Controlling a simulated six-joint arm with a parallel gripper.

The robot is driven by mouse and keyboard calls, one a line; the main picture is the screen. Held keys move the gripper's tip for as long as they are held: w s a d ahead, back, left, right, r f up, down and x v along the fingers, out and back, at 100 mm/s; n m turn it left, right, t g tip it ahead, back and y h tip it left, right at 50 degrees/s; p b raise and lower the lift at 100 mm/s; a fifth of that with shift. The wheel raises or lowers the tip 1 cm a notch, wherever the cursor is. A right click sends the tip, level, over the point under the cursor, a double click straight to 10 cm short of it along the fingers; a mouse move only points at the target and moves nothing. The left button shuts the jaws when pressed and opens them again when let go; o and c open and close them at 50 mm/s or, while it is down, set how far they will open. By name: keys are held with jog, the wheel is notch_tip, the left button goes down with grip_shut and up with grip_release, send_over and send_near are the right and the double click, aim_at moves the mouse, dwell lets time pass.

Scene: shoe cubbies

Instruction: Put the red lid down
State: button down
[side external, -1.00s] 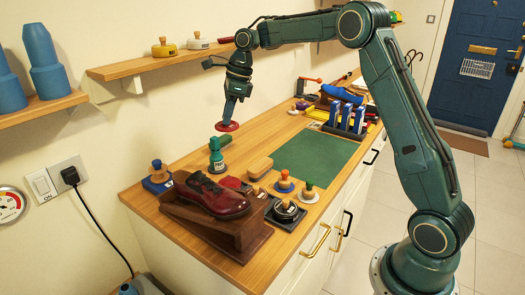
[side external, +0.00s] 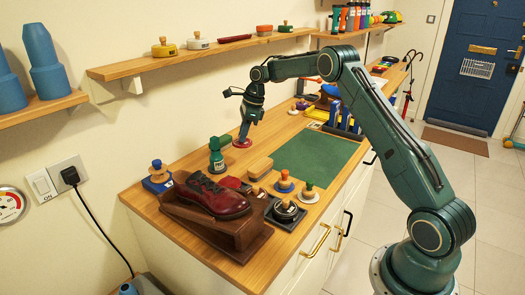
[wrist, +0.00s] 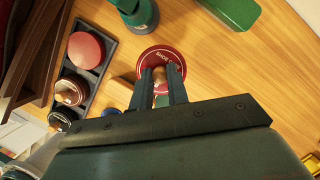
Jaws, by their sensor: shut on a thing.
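The red lid (side external: 242,143) is a flat red disc with pale lettering and a small knob. My gripper (side external: 244,134) is shut on it from above, at the back part of the wooden counter. In the wrist view the lid (wrist: 148,58) shows beyond my fingers (wrist: 161,88), which stand on either side of its brown knob. The lid looks roughly level and low, at or just above the counter; I cannot tell whether it touches. My fingers hide part of it.
A green bottle (side external: 217,160) stands left of the lid. A burgundy shoe (side external: 210,196) rests on a wooden stand. A dark tray (wrist: 88,75) holds round tins. A green mat (side external: 315,153) lies to the right. Bare wood surrounds the lid.

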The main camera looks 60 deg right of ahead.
jog(key=shift+f, duration=1.25)
jog(key=shift+f, duration=0.1)
jog(key=shift+f, duration=2.6)
jog(key=shift+f, duration=0.1)
jog(key=c, duration=1.4)
grip_release()
jog(key=shift+o, duration=0.2)
jog(key=v, duration=1.2)
